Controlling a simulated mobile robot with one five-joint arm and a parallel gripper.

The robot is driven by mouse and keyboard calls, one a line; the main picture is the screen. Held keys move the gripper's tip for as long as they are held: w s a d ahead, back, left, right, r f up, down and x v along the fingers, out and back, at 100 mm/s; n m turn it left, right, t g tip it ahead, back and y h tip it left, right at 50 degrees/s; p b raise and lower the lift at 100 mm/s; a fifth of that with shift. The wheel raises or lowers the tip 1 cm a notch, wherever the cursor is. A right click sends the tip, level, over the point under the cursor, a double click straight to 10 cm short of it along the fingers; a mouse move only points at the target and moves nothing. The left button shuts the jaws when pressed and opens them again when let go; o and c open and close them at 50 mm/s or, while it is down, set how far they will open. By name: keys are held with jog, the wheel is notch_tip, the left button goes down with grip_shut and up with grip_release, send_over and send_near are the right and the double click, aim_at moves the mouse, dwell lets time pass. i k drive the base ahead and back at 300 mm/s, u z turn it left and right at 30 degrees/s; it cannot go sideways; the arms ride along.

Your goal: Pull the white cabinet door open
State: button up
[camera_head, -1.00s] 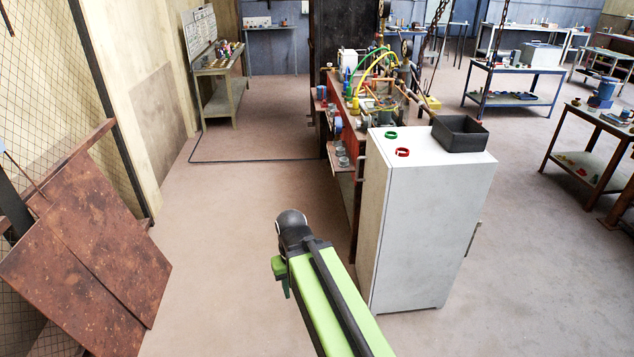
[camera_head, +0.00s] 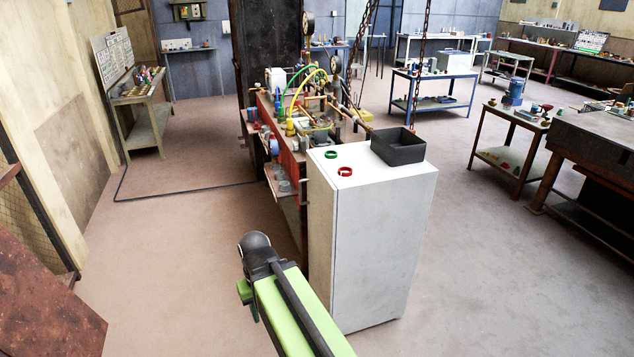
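The white cabinet (camera_head: 378,255) stands upright right of the centre. Its top, a broad pale face and a narrower left side show. No handle shows now. My green arm with its black rounded joint rises from the bottom edge, left of the cabinet in the picture, and overlaps the view of its lower left part. My gripper is not in view.
A black open bin (camera_head: 398,152), a green ring (camera_head: 331,155) and a red ring (camera_head: 345,171) are on the cabinet top. A cluttered red workbench (camera_head: 292,160) stands behind it. A rusty panel (camera_head: 45,300) is at left. Floor right of the cabinet is clear.

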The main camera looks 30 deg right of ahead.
aim_at(321, 202)
jog(key=u, duration=0.05)
jog(key=i, duration=1.35)
jog(key=u, duration=0.85)
